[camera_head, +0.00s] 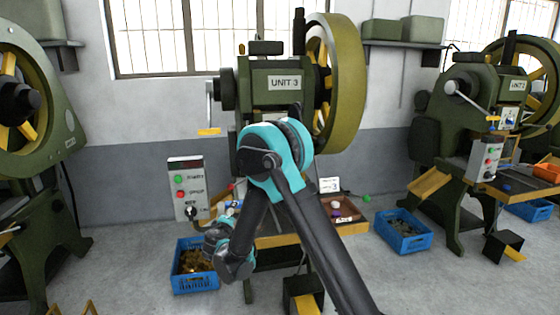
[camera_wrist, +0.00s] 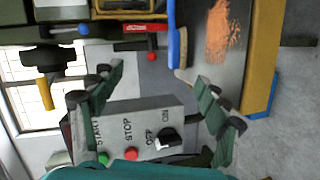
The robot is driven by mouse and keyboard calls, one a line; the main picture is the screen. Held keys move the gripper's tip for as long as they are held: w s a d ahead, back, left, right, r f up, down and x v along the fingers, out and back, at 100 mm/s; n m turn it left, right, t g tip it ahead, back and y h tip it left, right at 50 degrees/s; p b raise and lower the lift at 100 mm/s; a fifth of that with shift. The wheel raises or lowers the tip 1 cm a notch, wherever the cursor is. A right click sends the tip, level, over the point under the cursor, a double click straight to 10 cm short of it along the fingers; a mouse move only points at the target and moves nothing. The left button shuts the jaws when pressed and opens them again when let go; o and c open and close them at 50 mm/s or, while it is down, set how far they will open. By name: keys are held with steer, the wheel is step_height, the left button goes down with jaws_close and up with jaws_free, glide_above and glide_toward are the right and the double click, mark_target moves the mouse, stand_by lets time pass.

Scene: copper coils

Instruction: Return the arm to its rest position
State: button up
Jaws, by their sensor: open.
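My arm (camera_head: 262,165), with teal and dark links, is raised and bent in front of the UNIT 3 press, its forearm hanging down to the left. My gripper (camera_wrist: 160,75) is open, with its two green fingers spread and nothing seen between them in its grasp. The control box (camera_head: 187,187) stands just left of the wrist in the head view. In the wrist view the control box (camera_wrist: 130,125) shows between and behind the fingers, with START, STOP and an OFF/ON knob (camera_wrist: 167,138). I cannot tell the gap between fingers and box. The fingers are hard to make out in the head view.
The green UNIT 3 press (camera_head: 285,85) stands behind my arm. A blue crate (camera_head: 195,283) lies below the wrist, another blue crate (camera_head: 404,246) to the right.

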steer(key=s+d+r+m+g+h, duration=0.1)
steer(key=s+d+m+g+h, duration=0.25)
steer(key=d, duration=1.15)
steer(key=s+d+r+m+g, duration=0.1)
steer(key=s+d+m+g, duration=0.35)
steer(key=d, duration=1.05)
steer(key=s+d+f+m+g+y, duration=0.1)
steer(key=s+d+f+m+y, duration=0.1)
steer(key=s, duration=1.1)
steer(key=s+d+f+m+g+y, duration=0.1)
steer(key=s+d+m, duration=0.4)
steer(key=s, duration=0.7)
step_height(320, 180, down, 2)
steer(key=shift+s+d+f+g+y, duration=0.15)
steer(key=shift+s+d+g+y, duration=0.35)
steer(key=shift+d, duration=0.45)
